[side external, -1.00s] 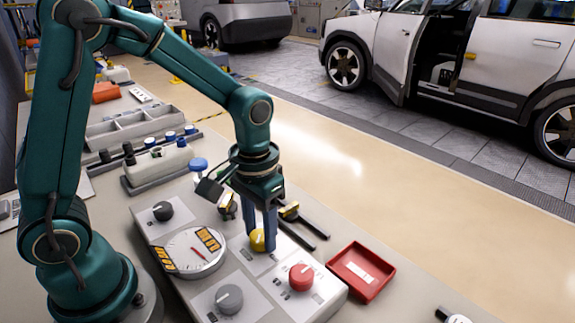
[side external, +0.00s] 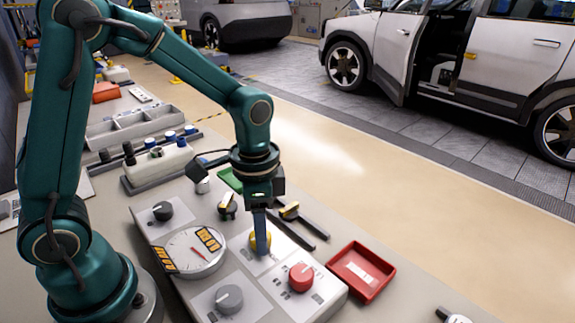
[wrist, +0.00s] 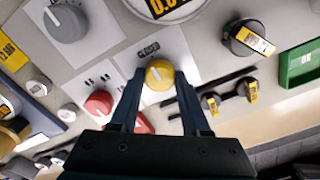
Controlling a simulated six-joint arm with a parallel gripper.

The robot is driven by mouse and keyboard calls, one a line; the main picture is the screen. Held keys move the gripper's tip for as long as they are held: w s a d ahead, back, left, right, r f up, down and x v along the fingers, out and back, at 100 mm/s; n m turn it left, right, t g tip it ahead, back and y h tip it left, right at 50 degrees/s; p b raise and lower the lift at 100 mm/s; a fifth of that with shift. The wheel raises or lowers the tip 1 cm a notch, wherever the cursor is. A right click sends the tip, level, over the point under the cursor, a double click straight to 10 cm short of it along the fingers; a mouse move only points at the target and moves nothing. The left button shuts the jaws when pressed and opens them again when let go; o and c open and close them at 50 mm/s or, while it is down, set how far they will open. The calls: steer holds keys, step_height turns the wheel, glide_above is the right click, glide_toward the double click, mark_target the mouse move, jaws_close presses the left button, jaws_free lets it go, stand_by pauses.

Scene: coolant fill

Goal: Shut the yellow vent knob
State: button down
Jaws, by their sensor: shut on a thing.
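The yellow vent knob (side external: 258,243) sits on a white plate of the control panel (side external: 245,263). In the side view my gripper (side external: 262,242) points straight down at it and its fingers partly hide it. In the wrist view the yellow knob (wrist: 159,74) lies between the two fingertips of my gripper (wrist: 160,80), which are closed on its sides. A pale line on the knob's top points up toward a label that seems to read "CLOSED".
The panel also carries a red knob (side external: 301,277), a grey knob (side external: 229,298), a black knob (side external: 162,210) and a round gauge (side external: 193,252). A red tray (side external: 361,272) lies right of the panel. Black-handled tools (side external: 303,226) lie behind it.

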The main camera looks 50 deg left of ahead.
mark_target(253, 236)
stand_by(0.4)
steer(key=shift+c, duration=1.9)
jaws_free()
steer(key=shift+r, duration=2.65)
steer(key=shift+r, duration=0.1)
steer(key=s+a+r+n+t, duration=0.1)
steer(key=s+r+n+t, duration=0.4)
steer(key=s, duration=0.3)
steer(key=shift+s+a+n+t, duration=0.3)
steer(key=shift+s+n, duration=0.1)
steer(key=shift+n, duration=0.3)
